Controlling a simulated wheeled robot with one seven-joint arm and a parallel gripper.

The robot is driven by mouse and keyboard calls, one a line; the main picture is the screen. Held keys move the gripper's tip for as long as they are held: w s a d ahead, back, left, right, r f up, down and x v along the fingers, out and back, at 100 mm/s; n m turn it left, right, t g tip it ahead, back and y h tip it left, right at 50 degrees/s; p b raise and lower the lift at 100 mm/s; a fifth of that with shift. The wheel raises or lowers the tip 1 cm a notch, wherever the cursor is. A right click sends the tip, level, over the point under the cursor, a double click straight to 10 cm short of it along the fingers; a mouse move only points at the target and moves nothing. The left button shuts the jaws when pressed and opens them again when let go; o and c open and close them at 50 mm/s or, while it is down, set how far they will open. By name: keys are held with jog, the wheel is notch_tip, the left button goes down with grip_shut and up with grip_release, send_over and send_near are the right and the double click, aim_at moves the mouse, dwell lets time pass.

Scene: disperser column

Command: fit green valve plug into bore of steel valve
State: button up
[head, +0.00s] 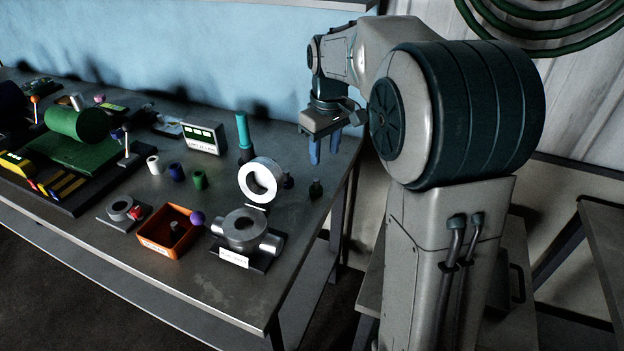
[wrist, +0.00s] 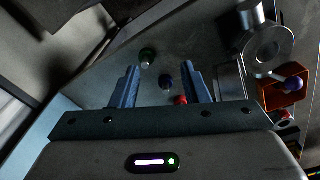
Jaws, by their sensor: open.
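The green valve plug (head: 316,188) looks like a small dark green piece with a narrow top, standing on the bench near its right end. In the wrist view it (wrist: 147,57) shows ahead, between the lines of the fingers and nearer the left one. The steel valve (head: 244,229) sits on a dark base at the bench front, with its round bore facing up; it also shows at the upper right of the wrist view (wrist: 265,47). My gripper (head: 323,152) is open and empty above the bench's right end, with its blue fingers (wrist: 160,67) apart, touching nothing.
A dark blue piece (wrist: 165,81) stands near the plug. An upright steel ring (head: 244,183) stands behind the valve. An orange bin (head: 168,240) with a purple ball is left of the valve. A teal-topped bottle (head: 242,130) stands behind. The bench's right edge is close.

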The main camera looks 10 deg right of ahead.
jog(key=w+f+n, duration=0.2)
jog(key=w+f, duration=0.1)
jog(key=w, duration=0.5)
jog(key=p, duration=0.1)
send_over(316, 179)
jog(key=shift+g, duration=0.4)
jog(key=f, duration=0.8)
jog(key=shift+s+a+f, duration=0.1)
jog(key=shift+s+f, duration=0.1)
jog(key=shift+f, duration=0.1)
jog(key=shift+w+f+p, duration=0.2)
jog(key=shift+f+p, duration=0.6)
jog(key=shift+f, duration=1.75)
jog(key=shift+c, duration=0.3)
grip_shut()
